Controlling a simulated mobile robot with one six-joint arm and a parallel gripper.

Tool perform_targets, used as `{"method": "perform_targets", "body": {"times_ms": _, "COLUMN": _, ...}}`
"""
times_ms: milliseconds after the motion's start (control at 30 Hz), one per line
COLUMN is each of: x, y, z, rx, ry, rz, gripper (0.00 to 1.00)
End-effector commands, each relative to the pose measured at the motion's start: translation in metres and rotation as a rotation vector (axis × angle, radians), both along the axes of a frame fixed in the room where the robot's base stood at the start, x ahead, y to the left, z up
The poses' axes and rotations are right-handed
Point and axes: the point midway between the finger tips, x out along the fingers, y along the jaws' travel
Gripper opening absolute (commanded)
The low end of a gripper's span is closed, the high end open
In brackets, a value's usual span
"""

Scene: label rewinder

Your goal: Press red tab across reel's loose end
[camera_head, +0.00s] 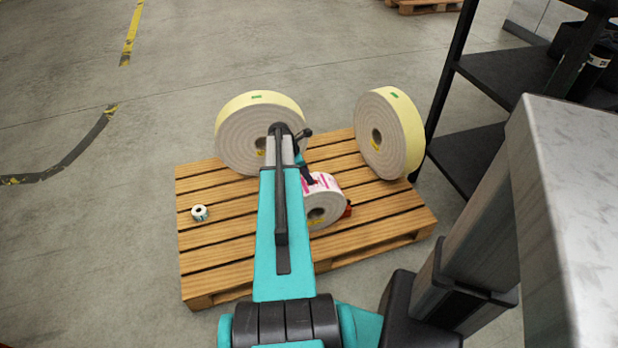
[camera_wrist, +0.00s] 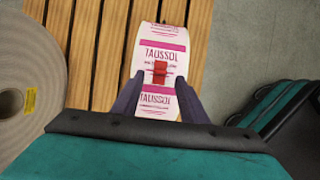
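The label reel (camera_head: 325,206) stands on its rim on the pallet, white with pink print. In the wrist view its printed label face (camera_wrist: 157,38) runs up and down between my fingers. A small red tab (camera_wrist: 160,72) shows against the labels, between my fingertips. My gripper (camera_wrist: 160,78) is open, with a gap on both sides of the tab. Whether the tab is stuck flat or stands off the labels, I cannot tell. In the head view my gripper (camera_head: 308,176) is at the reel's upper left, and the reel's loose end is not clear.
A wooden pallet (camera_head: 215,252) carries two large cream reels, one behind my arm (camera_head: 237,142) and one at right (camera_head: 402,125). A small white roll (camera_head: 199,212) lies at left. A red piece (camera_head: 348,210) is beside the label reel. A dark shelf (camera_head: 470,155) stands right.

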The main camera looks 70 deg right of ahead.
Motion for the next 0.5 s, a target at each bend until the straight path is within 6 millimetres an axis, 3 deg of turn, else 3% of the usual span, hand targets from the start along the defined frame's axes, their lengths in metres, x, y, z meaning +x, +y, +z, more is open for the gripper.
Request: {"method": "perform_targets", "body": {"times_ms": 500, "x": 0.024, "y": 0.02, "z": 0.077, "rx": -0.003, "ry": -0.002, "rz": 0.002, "gripper": 0.39}}
